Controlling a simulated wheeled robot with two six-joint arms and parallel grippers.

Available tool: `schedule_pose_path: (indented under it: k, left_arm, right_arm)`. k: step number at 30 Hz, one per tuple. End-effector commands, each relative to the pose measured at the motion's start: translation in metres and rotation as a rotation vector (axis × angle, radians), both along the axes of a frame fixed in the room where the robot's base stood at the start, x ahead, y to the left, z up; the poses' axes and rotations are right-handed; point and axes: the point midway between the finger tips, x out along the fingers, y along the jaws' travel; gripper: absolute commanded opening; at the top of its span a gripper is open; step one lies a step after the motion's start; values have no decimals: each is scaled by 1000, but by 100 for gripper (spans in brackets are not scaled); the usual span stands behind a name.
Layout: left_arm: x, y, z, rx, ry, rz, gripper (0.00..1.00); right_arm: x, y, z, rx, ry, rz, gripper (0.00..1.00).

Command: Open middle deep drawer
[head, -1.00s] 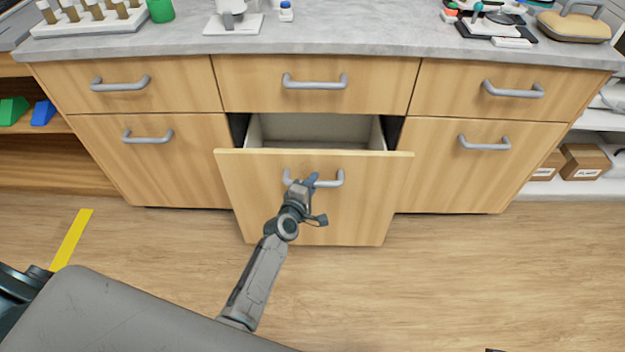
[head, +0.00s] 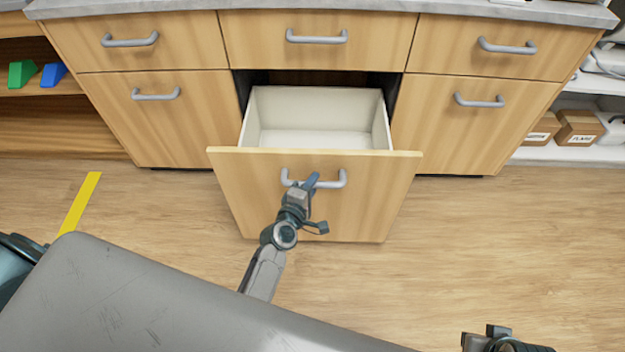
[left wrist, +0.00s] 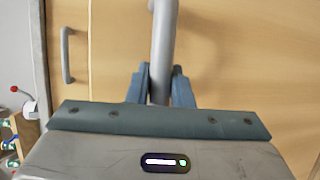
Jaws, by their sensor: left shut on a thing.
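The middle deep drawer (head: 370,200) has a light wood front and stands pulled well out from the cabinet. Its white inside is open to view from above and looks empty. Its grey bar handle (head: 330,184) is on the upper part of the front. My left gripper (head: 307,183) is shut on this handle. In the left wrist view the handle (left wrist: 162,50) runs upright between the two blue-grey fingers (left wrist: 160,88). Part of my right arm or gripper (head: 498,342) shows at the bottom right edge; its fingers cannot be made out.
The shallow drawer (head: 270,50) above and the deep drawers at left (head: 140,120) and right (head: 470,135) are shut. Shelves at right hold brown boxes (head: 578,128). A yellow strip (head: 80,203) marks the floor at left. The floor right of the open drawer is clear.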

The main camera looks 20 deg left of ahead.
Motion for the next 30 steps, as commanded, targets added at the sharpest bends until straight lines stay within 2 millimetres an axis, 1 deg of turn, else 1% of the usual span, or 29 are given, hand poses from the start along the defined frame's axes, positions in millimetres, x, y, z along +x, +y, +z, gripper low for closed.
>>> schedule_pose_path:
  k: [6, 7, 8, 9, 10, 20, 23, 26, 30]
  left_arm:
    - [0, 0, 0, -1, 0, 1, 0]
    - [0, 0, 0, -1, 0, 1, 24]
    - [0, 0, 0, -1, 0, 1, 30]
    - [0, 0, 0, -1, 0, 1, 37]
    - [0, 0, 0, -1, 0, 1, 41]
    - [-3, 1, 0, -1, 1, 1, 41]
    - [-13, 2, 1, -1, 2, 1, 41]
    - [-30, 4, 4, 0, 2, 2, 41]
    - [-58, 7, 8, -2, 2, 1, 41]
  right_arm:
    - [-2, -1, -2, -4, 6, 2, 36]
    - [-2, -2, -2, -5, 6, 3, 36]
    - [-2, -2, -2, -6, 6, 4, 36]
    - [-2, -2, -2, -7, 6, 4, 36]
    - [-2, -2, -2, -7, 5, 5, 36]
    - [-1, -3, -2, -8, 5, 6, 36]
    - [-1, -2, -3, -5, 2, 5, 36]
    - [0, -1, -4, -1, -5, 4, 36]
    - [5, 3, -6, 15, -34, 8, 36]
